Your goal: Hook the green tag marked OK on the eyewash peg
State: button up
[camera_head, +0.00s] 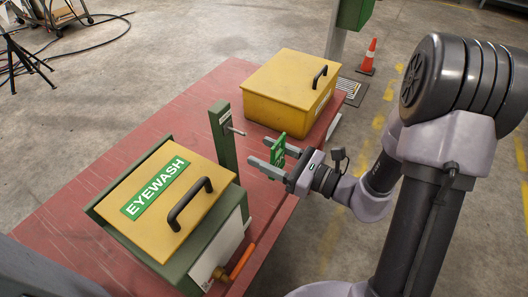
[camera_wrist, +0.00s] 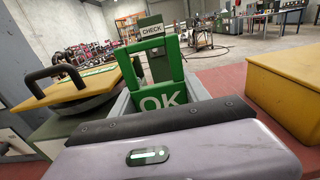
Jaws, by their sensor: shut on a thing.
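My gripper (camera_head: 266,154) is shut on the green tag (camera_head: 278,151) and holds it upright above the red table's right side. In the wrist view the tag (camera_wrist: 160,98) reads OK and has an open loop at its top. A dark green post (camera_head: 223,135) with a short metal peg (camera_head: 236,131) stands to the left of my gripper, apart from the tag. In the wrist view the post (camera_wrist: 154,62) shows behind the loop, with a CHECK label (camera_wrist: 141,32). The yellow-lidded EYEWASH box (camera_head: 170,205) is beside the post.
A closed yellow box (camera_head: 290,88) stands on the red table (camera_head: 130,130) behind the post. The EYEWASH box has a black handle (camera_head: 190,203) on its lid and an orange lever (camera_head: 242,261) at its front. An orange cone (camera_head: 368,58) stands on the floor beyond.

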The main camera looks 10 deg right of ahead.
aim_at(229, 141)
jog(key=shift+f+p+x, duration=0.1)
jog(key=shift+p+x, duration=0.45)
jog(key=shift+x, duration=1.75)
jog(key=shift+f+p+x, duration=0.15)
jog(key=shift+p+x, duration=0.35)
jog(key=shift+x, duration=1.85)
jog(key=shift+w+a+f+b, duration=0.4)
jog(key=shift+w+a+f, duration=0.05)
jog(key=shift+w+a, duration=0.1)
jog(key=o, duration=1.4)
jog(key=shift+s, duration=0.1)
